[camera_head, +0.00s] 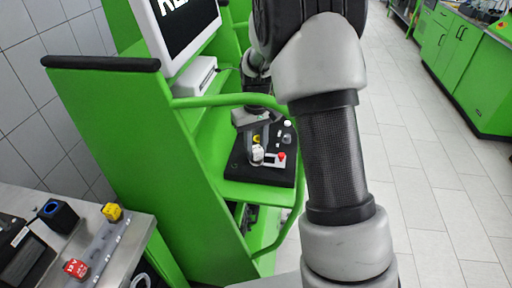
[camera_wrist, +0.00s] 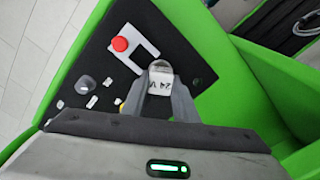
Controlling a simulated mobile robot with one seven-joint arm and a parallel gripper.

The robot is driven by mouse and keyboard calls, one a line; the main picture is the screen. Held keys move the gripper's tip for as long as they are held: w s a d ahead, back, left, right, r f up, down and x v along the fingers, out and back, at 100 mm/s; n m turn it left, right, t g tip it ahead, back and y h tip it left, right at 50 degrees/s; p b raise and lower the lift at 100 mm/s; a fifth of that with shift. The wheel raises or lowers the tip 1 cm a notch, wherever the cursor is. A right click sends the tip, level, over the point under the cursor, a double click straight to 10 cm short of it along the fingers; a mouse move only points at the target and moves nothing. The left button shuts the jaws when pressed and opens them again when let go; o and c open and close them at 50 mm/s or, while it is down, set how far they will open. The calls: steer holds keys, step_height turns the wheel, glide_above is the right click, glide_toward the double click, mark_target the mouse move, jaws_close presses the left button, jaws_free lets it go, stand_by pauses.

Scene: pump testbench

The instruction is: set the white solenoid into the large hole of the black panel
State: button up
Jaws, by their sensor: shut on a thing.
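The white solenoid (camera_wrist: 161,85) is between the fingertips of my gripper (camera_wrist: 160,98) in the wrist view, with dark lettering on its face. In the head view the white solenoid (camera_head: 257,153) hangs below my gripper (camera_head: 258,143), over the black panel. My gripper is shut on it. The black panel (camera_head: 240,173) lies on the green bench; in the wrist view the black panel (camera_wrist: 93,42) carries a red button and several small parts. The large hole is not clearly visible; my gripper hides part of the panel.
A red button on a white plate (camera_head: 281,156) is close to the right of the solenoid. A green rail (camera_head: 293,125) curves beside the panel. A screen (camera_head: 184,32) stands behind.

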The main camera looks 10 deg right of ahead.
steer(key=shift+f, duration=0.15)
steer(key=o, duration=1.4)
steer(key=shift+r+p, duration=2.65)
steer(key=shift+r, duration=1.4)
